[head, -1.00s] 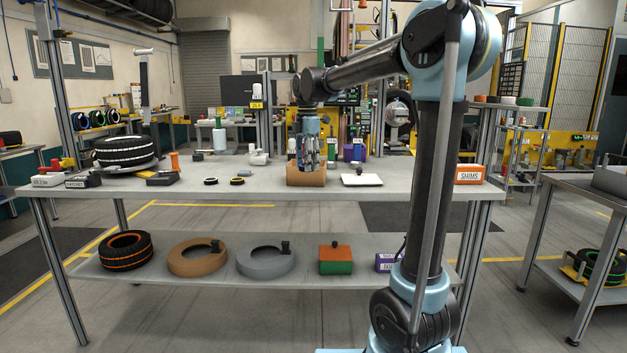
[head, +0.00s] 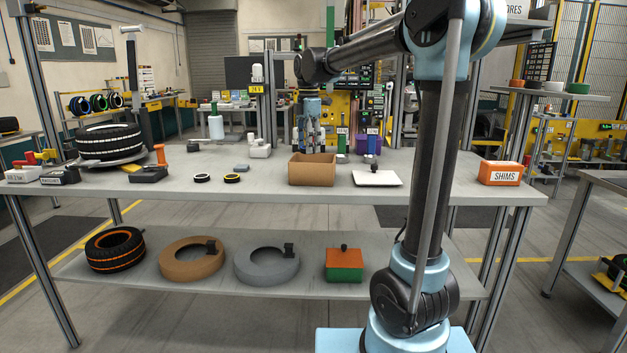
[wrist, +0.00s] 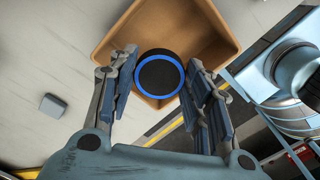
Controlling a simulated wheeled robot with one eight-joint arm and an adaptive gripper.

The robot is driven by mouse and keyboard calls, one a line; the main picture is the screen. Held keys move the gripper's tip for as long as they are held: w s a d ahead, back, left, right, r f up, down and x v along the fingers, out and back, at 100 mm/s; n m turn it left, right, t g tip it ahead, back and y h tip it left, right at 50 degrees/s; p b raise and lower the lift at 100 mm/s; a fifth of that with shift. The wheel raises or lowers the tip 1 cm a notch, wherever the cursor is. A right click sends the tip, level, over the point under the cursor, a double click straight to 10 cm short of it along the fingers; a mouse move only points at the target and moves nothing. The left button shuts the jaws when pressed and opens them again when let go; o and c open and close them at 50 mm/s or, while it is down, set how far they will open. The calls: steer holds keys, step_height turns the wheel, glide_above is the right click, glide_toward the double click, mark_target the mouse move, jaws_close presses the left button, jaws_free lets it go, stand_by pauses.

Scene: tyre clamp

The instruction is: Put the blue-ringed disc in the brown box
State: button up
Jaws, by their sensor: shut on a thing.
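The blue-ringed disc (wrist: 160,75) is black with a blue ring and sits between the fingers of my gripper (wrist: 165,88) in the wrist view. The gripper is shut on it. In the wrist view the disc appears over the open brown box (wrist: 112,50), whose floor and walls show around it. In the head view the brown box (head: 312,174) stands on the workbench, and my gripper (head: 312,150) is at its top rim. The disc is too hidden to make out there. The height of the disc above the box floor cannot be told.
A white plate (head: 377,179) with a small post lies right of the box. Left are a yellow-ringed disc (head: 232,178), a white-ringed disc (head: 202,178) and a grey block (head: 241,167). An orange SHIMS box (head: 499,173) stands at the bench's right.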

mark_target(314, 169)
steer(key=shift+w+d+m, duration=0.25)
steer(key=shift+d+m, duration=0.05)
steer(key=shift+d, duration=0.4)
steer(key=m, duration=0.5)
steer(key=shift+d+r, duration=0.1)
steer(key=m, duration=0.6)
steer(key=shift+s+r, duration=0.1)
steer(key=shift+f, duration=4.95)
steer(key=o, duration=0.8)
